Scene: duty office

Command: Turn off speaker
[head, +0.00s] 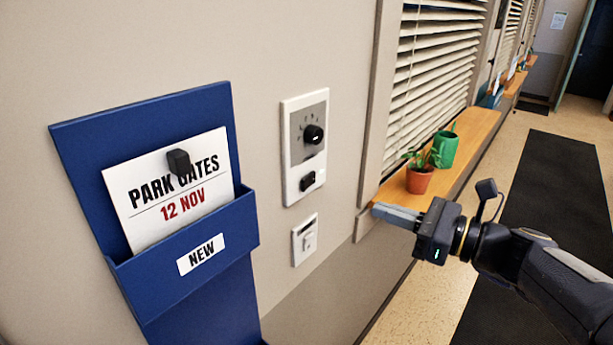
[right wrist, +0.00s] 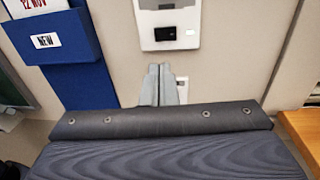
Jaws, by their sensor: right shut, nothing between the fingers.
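The speaker control panel (head: 305,147) is a white wall plate with a grey face, a round black knob (head: 313,134) with marks around it, and a small black switch (head: 308,181) below. In the right wrist view the lower part of the panel (right wrist: 170,18) shows, with its black switch (right wrist: 165,34); the knob is out of that view. My right gripper (head: 376,210) is shut and empty, to the right of the panel and lower, apart from it. Its closed fingers (right wrist: 159,70) point towards the wall below the panel. My left gripper is not in view.
A smaller white wall switch (head: 305,239) sits below the panel. A blue holder (head: 185,250) with a card (head: 150,205) hangs at the left. At the right, a wooden sill (head: 462,140) carries a potted plant (head: 420,178) and a green watering can (head: 445,148) near my right gripper.

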